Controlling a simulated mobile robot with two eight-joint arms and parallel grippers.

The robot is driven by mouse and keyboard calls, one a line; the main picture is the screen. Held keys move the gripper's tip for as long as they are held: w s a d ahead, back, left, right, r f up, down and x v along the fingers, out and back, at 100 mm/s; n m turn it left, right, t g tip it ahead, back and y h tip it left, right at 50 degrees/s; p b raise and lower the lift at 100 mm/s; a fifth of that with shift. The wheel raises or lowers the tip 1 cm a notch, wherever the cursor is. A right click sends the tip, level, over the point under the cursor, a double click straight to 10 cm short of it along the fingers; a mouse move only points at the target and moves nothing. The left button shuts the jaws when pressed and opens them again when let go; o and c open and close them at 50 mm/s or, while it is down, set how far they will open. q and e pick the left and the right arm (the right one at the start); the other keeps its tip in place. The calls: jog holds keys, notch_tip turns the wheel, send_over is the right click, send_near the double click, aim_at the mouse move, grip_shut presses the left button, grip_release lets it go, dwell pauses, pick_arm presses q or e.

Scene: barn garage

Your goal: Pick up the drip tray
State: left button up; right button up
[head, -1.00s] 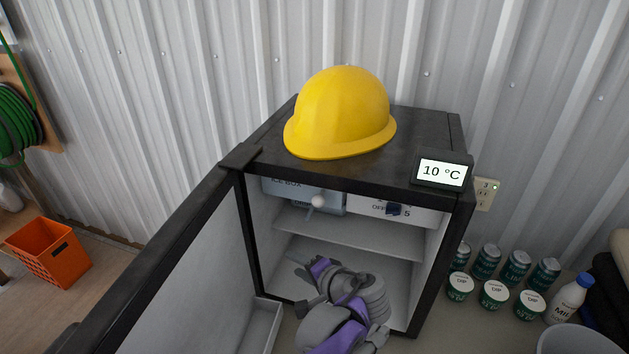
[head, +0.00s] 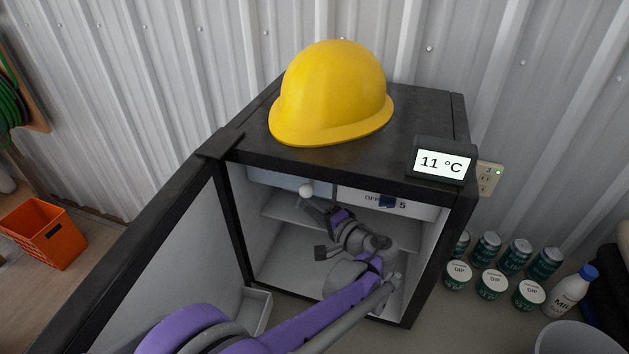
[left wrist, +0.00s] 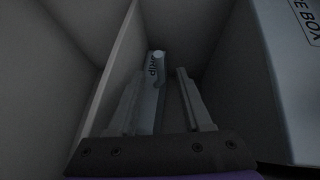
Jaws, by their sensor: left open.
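The drip tray (left wrist: 153,66), a pale grey piece with dark lettering, shows in the left wrist view ahead of and partly between my left gripper's fingers. My left gripper (left wrist: 160,78) is open, with a finger on each side of the tray's near end. I cannot tell whether a finger touches it. In the head view my left gripper (head: 320,208) is inside the open fridge, just below the ice box, and its fingertips are hard to make out. The tray is not clearly visible there. My right gripper is not in view.
The open fridge door (head: 165,240) stands left of my arm. A yellow helmet (head: 330,95) and temperature display (head: 441,163) sit on top.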

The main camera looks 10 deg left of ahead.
aim_at(301, 199)
pick_arm(q)
jog(key=x, duration=0.4)
jog(key=shift+w+a, duration=0.15)
grip_shut()
dwell(1.2)
